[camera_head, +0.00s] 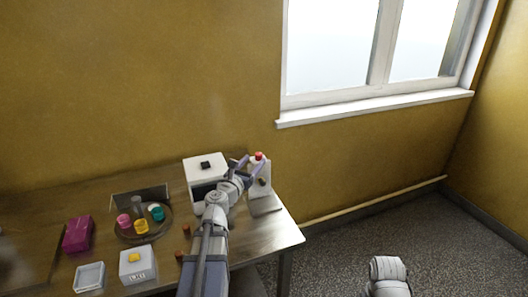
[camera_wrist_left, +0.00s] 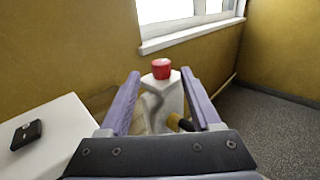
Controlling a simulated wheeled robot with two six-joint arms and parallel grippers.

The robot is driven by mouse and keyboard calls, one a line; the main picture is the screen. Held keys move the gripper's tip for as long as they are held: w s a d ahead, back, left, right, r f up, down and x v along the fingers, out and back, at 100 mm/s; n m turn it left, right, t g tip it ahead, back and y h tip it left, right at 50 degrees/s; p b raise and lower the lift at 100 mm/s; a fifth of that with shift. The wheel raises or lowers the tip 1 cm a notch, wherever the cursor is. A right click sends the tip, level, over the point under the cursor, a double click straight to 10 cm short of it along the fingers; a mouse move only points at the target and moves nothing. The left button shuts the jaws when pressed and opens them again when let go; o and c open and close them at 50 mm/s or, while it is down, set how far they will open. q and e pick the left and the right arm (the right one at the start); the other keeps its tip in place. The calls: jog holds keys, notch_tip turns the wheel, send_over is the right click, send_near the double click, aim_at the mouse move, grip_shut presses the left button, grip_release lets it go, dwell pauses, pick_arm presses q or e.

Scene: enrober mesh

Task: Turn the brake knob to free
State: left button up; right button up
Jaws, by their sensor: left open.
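A white post with a red cap (camera_head: 259,156) stands at the right end of the table, and the red cap also shows in the wrist view (camera_wrist_left: 161,69). A dark knob (camera_head: 262,181) sticks out of the post's side; in the wrist view this side knob (camera_wrist_left: 178,122) is yellow-brown with a black end. I cannot tell by any marking which is the brake knob. My left gripper (camera_head: 248,168) is open and empty, close to the post. In the wrist view its purple fingers (camera_wrist_left: 160,74) frame the post from either side.
A white machine box (camera_head: 205,166) stands left of the post. Further left on the wooden table (camera_head: 270,236) are a round tray (camera_head: 122,236) of coloured jars, a magenta box (camera_head: 77,234), a white box with a yellow button (camera_head: 138,266) and a small tray (camera_head: 89,277).

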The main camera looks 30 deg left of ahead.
pick_arm(q)
jog(key=shift+w+a, duration=0.15)
jog(key=shift+w, duration=1.85)
jog(key=shift+w+a, duration=0.1)
jog(key=shift+w, duration=1.85)
grip_shut()
